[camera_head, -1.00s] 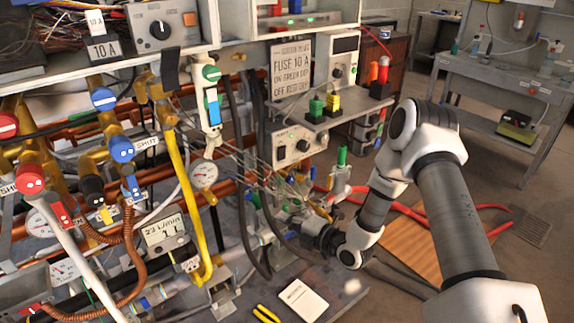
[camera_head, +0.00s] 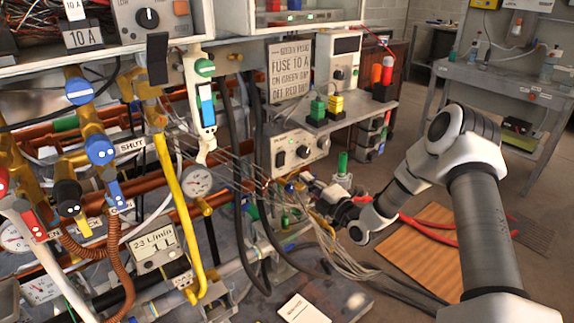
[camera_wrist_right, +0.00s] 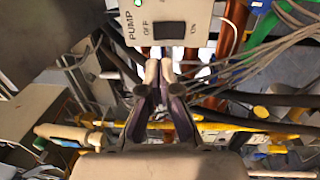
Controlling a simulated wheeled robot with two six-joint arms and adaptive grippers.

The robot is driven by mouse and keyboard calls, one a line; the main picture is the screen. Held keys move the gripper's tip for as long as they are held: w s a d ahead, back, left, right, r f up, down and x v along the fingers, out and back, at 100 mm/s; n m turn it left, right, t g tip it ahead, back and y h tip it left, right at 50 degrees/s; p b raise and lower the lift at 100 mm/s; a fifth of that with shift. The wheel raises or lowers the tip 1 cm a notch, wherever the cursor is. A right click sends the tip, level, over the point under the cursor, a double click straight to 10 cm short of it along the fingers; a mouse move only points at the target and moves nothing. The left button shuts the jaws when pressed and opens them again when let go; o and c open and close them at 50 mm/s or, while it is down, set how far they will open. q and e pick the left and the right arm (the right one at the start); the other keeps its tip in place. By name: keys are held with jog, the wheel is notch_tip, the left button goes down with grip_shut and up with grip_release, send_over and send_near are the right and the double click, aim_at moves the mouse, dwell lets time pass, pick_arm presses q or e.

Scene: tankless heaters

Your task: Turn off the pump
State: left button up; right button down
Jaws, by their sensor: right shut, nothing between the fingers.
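The pump control is a pale box (camera_head: 300,153) under the shelf in the head view. In the right wrist view its panel (camera_wrist_right: 200,10) is marked PUMP, with a black rocker switch (camera_wrist_right: 169,29) between OFF on the left and ON on the right. A green light (camera_wrist_right: 138,3) glows above OFF. My right gripper (camera_head: 293,183) is just below the box in the head view. In the wrist view the right gripper (camera_wrist_right: 159,68) is shut and empty, its fingertips just below the rocker. I cannot tell whether they touch the panel. My left gripper is not in view.
Thin cables (camera_head: 335,250) hang around my right gripper. Black hoses (camera_head: 243,200) and a yellow pipe (camera_head: 175,205) stand to its left. A shelf (camera_head: 350,110) with green and yellow plugs is above the box.

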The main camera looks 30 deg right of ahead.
aim_at(281, 157)
jog(key=w, duration=0.6)
jog(key=w+r, duration=0.1)
jog(key=w, duration=0.2)
jog(key=shift+w+a+b, duration=0.25)
jog(key=shift+a+b, duration=0.05)
jog(key=shift+a, duration=0.1)
jog(key=shift+w+r, duration=0.2)
jog(key=shift+r, duration=0.05)
